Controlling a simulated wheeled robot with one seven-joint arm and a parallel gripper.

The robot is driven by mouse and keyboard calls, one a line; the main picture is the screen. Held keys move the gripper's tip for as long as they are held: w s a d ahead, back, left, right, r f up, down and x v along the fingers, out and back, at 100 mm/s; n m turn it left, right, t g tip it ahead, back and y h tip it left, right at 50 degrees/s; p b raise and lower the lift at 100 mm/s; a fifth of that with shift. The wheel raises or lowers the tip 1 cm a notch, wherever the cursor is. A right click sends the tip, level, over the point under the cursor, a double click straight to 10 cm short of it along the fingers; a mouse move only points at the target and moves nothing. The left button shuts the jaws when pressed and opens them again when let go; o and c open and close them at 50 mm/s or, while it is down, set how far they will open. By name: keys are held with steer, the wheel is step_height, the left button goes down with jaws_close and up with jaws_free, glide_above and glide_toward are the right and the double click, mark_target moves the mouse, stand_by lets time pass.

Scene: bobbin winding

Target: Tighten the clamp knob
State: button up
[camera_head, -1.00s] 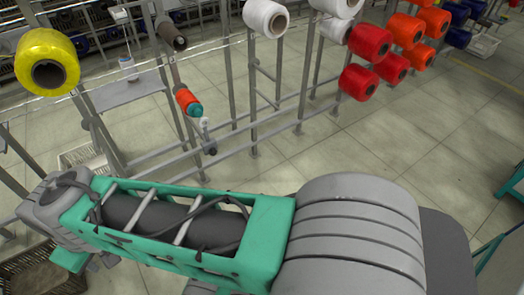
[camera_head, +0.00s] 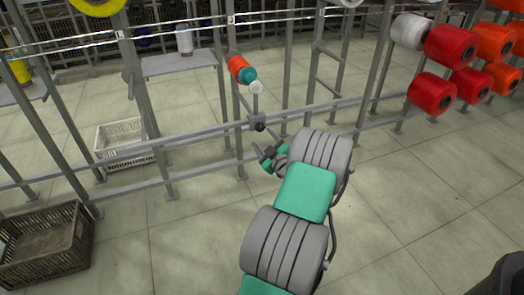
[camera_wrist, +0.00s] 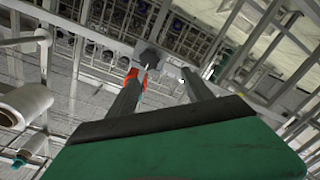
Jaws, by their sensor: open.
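The clamp knob (camera_head: 258,123) is a small dark knob on the grey horizontal rail, below a short post with a white end piece (camera_head: 256,87). An orange and teal bobbin (camera_head: 242,70) sits just above that post. My gripper (camera_head: 267,151) is just below and slightly right of the knob, apart from it. In the wrist view my gripper (camera_wrist: 165,80) shows two separated dark fingers with nothing between them. A dark blocky part (camera_wrist: 148,56) shows beyond the left fingertip, probably the knob, with a patch of orange beside it.
Grey frame rails (camera_head: 200,136) and uprights run across behind my gripper. Red cones (camera_head: 450,47) and orange cones hang at the right. A brown crate (camera_head: 78,238) and a white crate (camera_head: 122,133) stand on the floor at the left. The tiled floor at front right is mostly clear.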

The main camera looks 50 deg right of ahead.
mark_target(261, 128)
steer(key=shift+h, duration=0.5)
steer(key=w+d, duration=0.5)
steer(key=shift+w+d+f, duration=0.1)
steer(key=shift+d+f, duration=0.1)
steer(key=shift+f, duration=0.05)
jaws_close()
